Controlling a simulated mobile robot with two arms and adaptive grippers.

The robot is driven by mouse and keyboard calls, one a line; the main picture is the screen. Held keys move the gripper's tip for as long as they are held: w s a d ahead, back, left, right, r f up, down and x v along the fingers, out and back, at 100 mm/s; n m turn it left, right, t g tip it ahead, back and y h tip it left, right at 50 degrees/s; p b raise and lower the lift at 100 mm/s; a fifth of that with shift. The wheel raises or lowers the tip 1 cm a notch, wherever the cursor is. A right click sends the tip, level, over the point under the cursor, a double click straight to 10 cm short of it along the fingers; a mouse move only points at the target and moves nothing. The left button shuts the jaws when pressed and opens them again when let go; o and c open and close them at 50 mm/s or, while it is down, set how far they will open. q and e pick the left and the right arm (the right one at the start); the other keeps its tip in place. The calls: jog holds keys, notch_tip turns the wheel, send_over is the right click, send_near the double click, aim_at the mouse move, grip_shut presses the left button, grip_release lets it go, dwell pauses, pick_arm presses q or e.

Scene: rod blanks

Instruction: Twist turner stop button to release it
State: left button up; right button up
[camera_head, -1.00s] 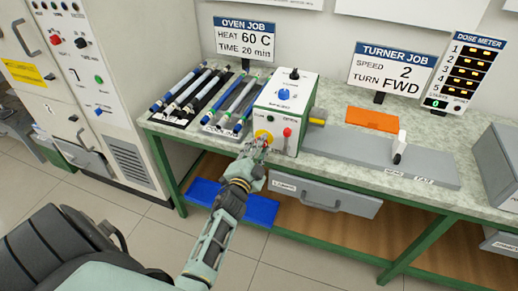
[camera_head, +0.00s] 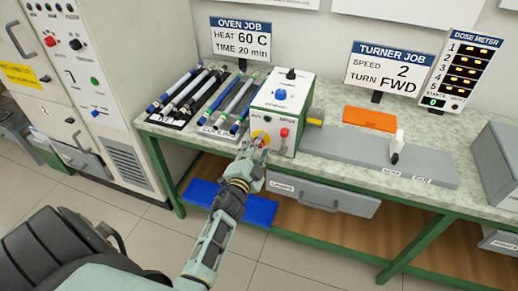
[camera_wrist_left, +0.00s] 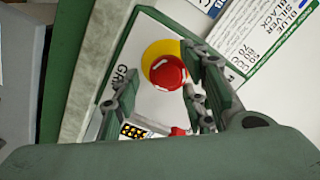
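The turner (camera_head: 284,106) is a white and green box on the bench with a blue knob and a black knob on its face. Its stop button is red on a yellow ring (camera_head: 260,134), low on the front face; the gripper partly hides it in the head view. In the left wrist view, the red stop button (camera_wrist_left: 168,72) shows between the finger ends. My left gripper (camera_head: 254,146) is right in front of the button, its fingers (camera_wrist_left: 163,74) apart on either side. I cannot tell whether they touch it. My right gripper is out of view.
A red-topped lever (camera_head: 284,134) sits just right of the button. Racks of rods (camera_head: 190,97) lie left of the turner. A grey plate with a white lever (camera_head: 397,143) and an orange block (camera_head: 369,118) are to the right. A drawer (camera_head: 320,195) hangs below.

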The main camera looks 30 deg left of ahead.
pick_arm(q)
jog(key=v, duration=1.2)
jog(key=s+d+f+n+g+h, duration=0.1)
jog(key=s+d+f+g, duration=0.2)
jog(key=f, duration=0.7)
jog(key=s+d+f+n+g+h, duration=0.1)
jog(key=s+d+f+g, duration=0.2)
jog(key=f, duration=0.7)
jog(key=s+d+f+n+g+h, duration=0.15)
jog(key=s+d+f, duration=0.25)
jog(key=f, duration=0.6)
jog(key=s+f+g, duration=0.3)
jog(key=s+f, duration=0.3)
jog(key=s, duration=0.4)
jog(key=s+f+n+g, duration=0.1)
jog(key=s+f+g, duration=0.2)
jog(key=s+f, duration=0.3)
jog(key=s+f+n+g, duration=0.1)
jog(key=s+f+g, duration=0.2)
jog(key=s, duration=1.1)
notch_tip(320, 180, down, 3)
jog(key=shift+s+d+f, duration=0.15)
jog(key=shift+s+d, duration=0.15)
jog(key=shift+s, duration=0.05)
jog(key=shift+h, duration=0.25)
